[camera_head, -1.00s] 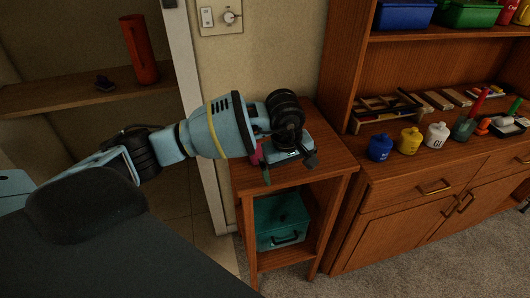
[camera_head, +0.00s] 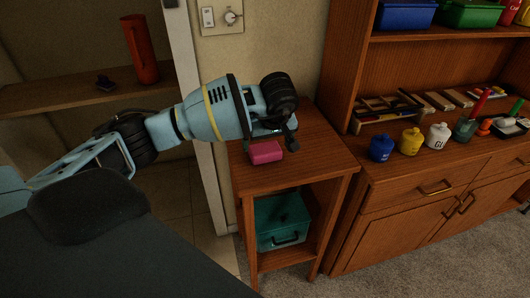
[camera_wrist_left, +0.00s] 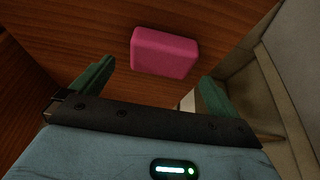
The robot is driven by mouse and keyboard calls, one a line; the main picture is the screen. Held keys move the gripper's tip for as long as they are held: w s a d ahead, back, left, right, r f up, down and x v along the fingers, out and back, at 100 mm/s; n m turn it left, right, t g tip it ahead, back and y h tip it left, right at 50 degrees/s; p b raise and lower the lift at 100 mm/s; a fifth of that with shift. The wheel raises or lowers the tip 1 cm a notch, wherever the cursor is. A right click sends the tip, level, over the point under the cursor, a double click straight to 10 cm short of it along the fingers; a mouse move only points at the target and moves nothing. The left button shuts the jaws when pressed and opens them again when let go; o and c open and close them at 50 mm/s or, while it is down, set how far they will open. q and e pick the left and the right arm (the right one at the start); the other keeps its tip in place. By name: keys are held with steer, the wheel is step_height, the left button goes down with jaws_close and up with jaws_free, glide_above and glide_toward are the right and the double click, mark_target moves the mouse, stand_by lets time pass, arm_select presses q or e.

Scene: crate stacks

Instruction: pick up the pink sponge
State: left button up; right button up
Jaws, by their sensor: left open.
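The pink sponge (camera_head: 265,151) lies on top of the small wooden side table (camera_head: 310,165). It shows whole in the left wrist view (camera_wrist_left: 164,53), beyond and between the fingertips, touching neither. My left gripper (camera_head: 270,140) is over the table, just behind and above the sponge in the head view. In the wrist view its two green fingers (camera_wrist_left: 155,85) are spread apart with nothing between them. My right gripper is not in view.
A teal box (camera_head: 283,222) sits on the table's lower shelf. To the right stands a wooden cabinet (camera_head: 400,215) with blue, yellow and white jars. A door frame (camera_head: 205,120) is close on the left. The tabletop right of the sponge is clear.

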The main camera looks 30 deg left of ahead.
mark_target(265, 148)
arm_select(q)
steer(key=shift+x, duration=2.4)
steer(key=shift+c, duration=0.4)
steer(key=c, duration=0.8)
steer(key=shift+r, duration=0.15)
